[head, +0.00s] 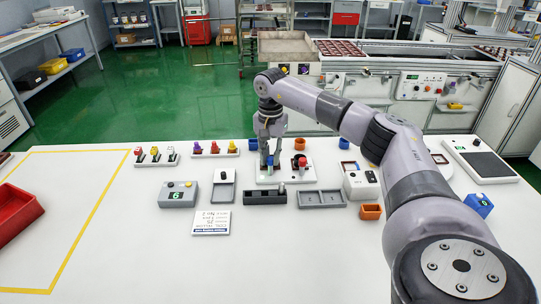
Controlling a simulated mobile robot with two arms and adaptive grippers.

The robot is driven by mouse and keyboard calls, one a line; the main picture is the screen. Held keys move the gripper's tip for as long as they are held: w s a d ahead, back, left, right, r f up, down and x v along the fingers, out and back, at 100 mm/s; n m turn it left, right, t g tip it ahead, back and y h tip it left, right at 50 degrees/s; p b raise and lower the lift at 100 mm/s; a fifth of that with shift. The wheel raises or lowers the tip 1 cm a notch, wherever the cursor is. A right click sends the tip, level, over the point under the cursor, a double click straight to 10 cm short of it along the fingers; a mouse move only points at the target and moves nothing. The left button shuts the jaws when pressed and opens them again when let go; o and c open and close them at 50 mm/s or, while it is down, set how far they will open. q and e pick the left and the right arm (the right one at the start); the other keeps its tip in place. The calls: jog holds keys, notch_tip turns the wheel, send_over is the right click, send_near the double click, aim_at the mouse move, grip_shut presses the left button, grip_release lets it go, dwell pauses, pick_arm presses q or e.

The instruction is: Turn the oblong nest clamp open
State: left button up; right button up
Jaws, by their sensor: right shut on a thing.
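A white fixture plate (286,178) lies in the middle of the table, with two clamp stations on it. The right station has a red knob (301,162) over a dark base. My right gripper (269,157) points down over the left station. It is shut on a small bluish clamp handle (270,161), mostly hidden between the fingers. I cannot tell from the markings which nest is the oblong one, nor how far the handle is turned. My left gripper is not in view.
A dark grey block (265,198) and a grey two-pocket tray (322,199) lie just in front of the plate. Blue and orange cups stand behind it. A grey box (178,195) and a printed card (211,222) are at the left. The front table is clear.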

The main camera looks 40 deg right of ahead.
jog(key=shift+m, duration=0.3)
grip_shut()
jog(key=m+p, duration=0.2)
jog(key=m, duration=0.1)
jog(key=shift+r, duration=0.15)
jog(key=m+p, duration=0.2)
jog(key=m, duration=0.3)
jog(key=m+p, duration=0.1)
jog(key=m, duration=0.3)
jog(key=shift+m, duration=0.3)
jog(key=shift+m+p, duration=0.7)
jog(key=shift+m, duration=1.6)
jog(key=shift+w, duration=0.1)
jog(key=o, duration=0.9)
grip_release()
